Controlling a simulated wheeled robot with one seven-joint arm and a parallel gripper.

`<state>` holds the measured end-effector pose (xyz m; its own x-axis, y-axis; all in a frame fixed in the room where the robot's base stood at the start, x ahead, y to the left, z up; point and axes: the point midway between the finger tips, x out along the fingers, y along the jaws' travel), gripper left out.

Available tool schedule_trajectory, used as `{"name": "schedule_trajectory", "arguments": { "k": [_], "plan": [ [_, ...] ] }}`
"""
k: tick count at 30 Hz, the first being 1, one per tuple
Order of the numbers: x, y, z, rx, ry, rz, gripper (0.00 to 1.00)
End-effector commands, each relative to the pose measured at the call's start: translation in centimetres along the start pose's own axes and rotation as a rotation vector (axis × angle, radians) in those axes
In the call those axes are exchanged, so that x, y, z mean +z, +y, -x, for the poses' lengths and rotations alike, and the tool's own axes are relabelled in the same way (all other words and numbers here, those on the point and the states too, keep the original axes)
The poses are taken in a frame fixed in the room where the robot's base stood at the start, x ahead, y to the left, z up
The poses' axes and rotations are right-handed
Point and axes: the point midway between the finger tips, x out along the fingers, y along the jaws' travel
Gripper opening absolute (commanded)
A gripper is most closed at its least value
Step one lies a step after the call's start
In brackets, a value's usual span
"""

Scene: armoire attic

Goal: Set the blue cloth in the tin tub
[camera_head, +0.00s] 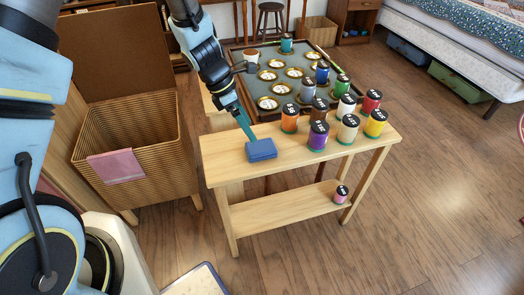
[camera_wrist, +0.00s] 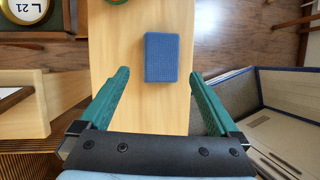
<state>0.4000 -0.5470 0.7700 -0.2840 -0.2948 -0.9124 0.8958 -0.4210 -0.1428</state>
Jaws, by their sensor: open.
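The blue cloth (camera_head: 261,150) is a small folded block lying flat on the left end of the light wooden bench (camera_head: 222,168). In the wrist view the blue cloth (camera_wrist: 161,57) is ahead of my gripper (camera_wrist: 160,72), with a teal finger out to each side and a gap between. My gripper (camera_head: 245,124) is open and empty, above the bench beside the cloth's back left edge in the head view. I cannot tell how far the fingertips are above the bench. I cannot make out a tin tub in either view.
Several labelled spools, including an orange one (camera_head: 289,118) and a purple one (camera_head: 318,136), stand right of the cloth. A pink spool (camera_head: 341,194) is on the lower shelf. A wicker hamper (camera_head: 140,145) with a pink cloth (camera_head: 116,166) stands left. Floor is clear at right.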

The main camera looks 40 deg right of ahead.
Motion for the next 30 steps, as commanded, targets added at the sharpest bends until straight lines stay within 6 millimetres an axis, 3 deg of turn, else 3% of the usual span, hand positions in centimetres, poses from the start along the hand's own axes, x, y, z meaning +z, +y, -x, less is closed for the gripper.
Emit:
{"name": "schedule_trajectory", "arguments": {
  "k": [19,28,30],
  "plan": [
    [0.0,-0.3,-7.4,-0.001,0.001,-0.002,0.97],
    [0.1,-0.3,-7.9,0.001,0.000,-0.005,0.97],
    [0.1,-0.3,-7.9,0.001,0.000,-0.005,0.90]
  ]
}}
